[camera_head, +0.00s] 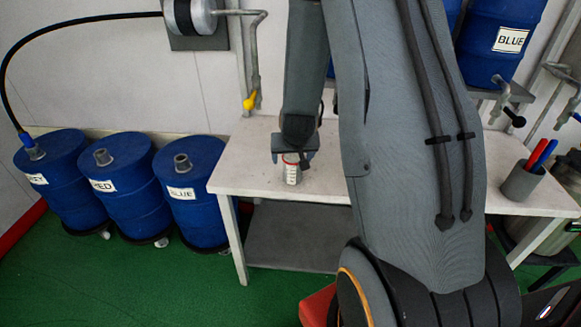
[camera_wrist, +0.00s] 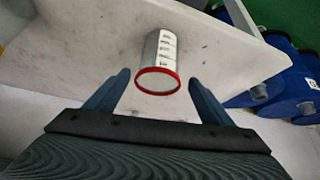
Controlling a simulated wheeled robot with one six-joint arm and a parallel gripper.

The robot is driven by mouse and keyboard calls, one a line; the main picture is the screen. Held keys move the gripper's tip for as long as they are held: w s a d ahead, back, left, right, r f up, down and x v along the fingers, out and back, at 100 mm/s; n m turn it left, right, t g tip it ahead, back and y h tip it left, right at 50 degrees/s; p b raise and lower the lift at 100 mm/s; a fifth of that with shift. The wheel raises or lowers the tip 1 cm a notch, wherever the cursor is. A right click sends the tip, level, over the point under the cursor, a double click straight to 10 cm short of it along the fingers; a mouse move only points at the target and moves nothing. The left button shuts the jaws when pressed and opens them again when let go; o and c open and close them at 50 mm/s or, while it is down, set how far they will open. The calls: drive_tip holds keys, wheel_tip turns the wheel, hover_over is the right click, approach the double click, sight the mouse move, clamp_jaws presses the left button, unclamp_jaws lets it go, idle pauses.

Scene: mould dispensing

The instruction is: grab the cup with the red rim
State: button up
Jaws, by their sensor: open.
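The cup with the red rim (camera_head: 291,170) stands on the white table (camera_head: 240,172), and its pale side carries dark markings. In the wrist view the cup (camera_wrist: 162,52) shows its red rim toward my gripper. My gripper (camera_wrist: 160,85) is open, with one dark blue finger on each side of the rim. The cup's rim lies around the level of the fingertips, and I see a gap on both sides. In the head view my gripper (camera_head: 293,158) is just above the cup, partly hidden by my arm.
Several blue drums (camera_head: 128,185) stand on the green floor left of the table. A grey holder (camera_head: 522,182) with red and blue pens stands on the table's right. A tap with a yellow handle (camera_head: 249,101) hangs on the wall behind. The table left of the cup is clear.

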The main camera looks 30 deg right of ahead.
drive_tip(key=shift+p+x, duration=0.35)
drive_tip(key=shift+x, duration=0.85)
drive_tip(key=shift+p+x, duration=0.65)
drive_tip(key=shift+x, duration=1.4)
drive_tip(key=shift+d, duration=0.15)
drive_tip(key=c, duration=1.1)
drive_tip(key=shift+r, duration=0.1)
